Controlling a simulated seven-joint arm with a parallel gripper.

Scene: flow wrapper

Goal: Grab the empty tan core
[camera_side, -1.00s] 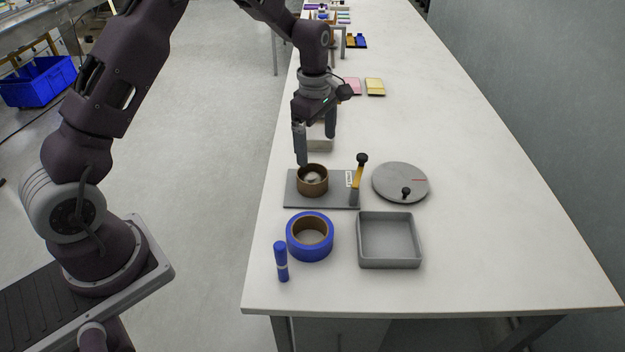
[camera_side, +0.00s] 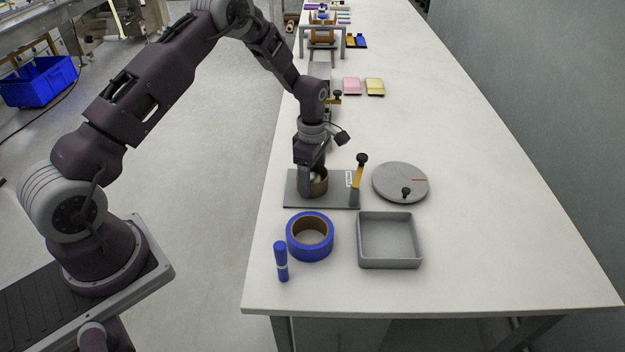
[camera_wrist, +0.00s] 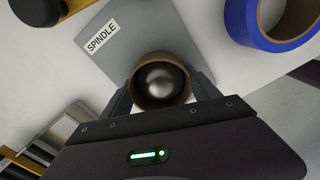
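The tan core (camera_side: 321,185) is a short brown ring standing on a grey plate (camera_side: 334,200). In the wrist view the core (camera_wrist: 143,98) is seen from above, with a shiny rounded metal spindle top (camera_wrist: 160,81) inside its hole. My gripper (camera_side: 313,186) is down at the core, pointing downward. In the wrist view the fingers of my gripper (camera_wrist: 161,90) lie on opposite sides of the core, very close to its wall. I cannot tell whether they press on it. In the side view the near finger hides the core's left part.
A yellow lever with a black knob (camera_side: 360,172) stands on the plate's right, by the SPINDLE label (camera_wrist: 102,36). A blue tape roll (camera_side: 296,246), blue marker (camera_side: 281,262) and empty grey tray (camera_side: 389,263) are in front. A grey disc (camera_side: 393,181) lies right.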

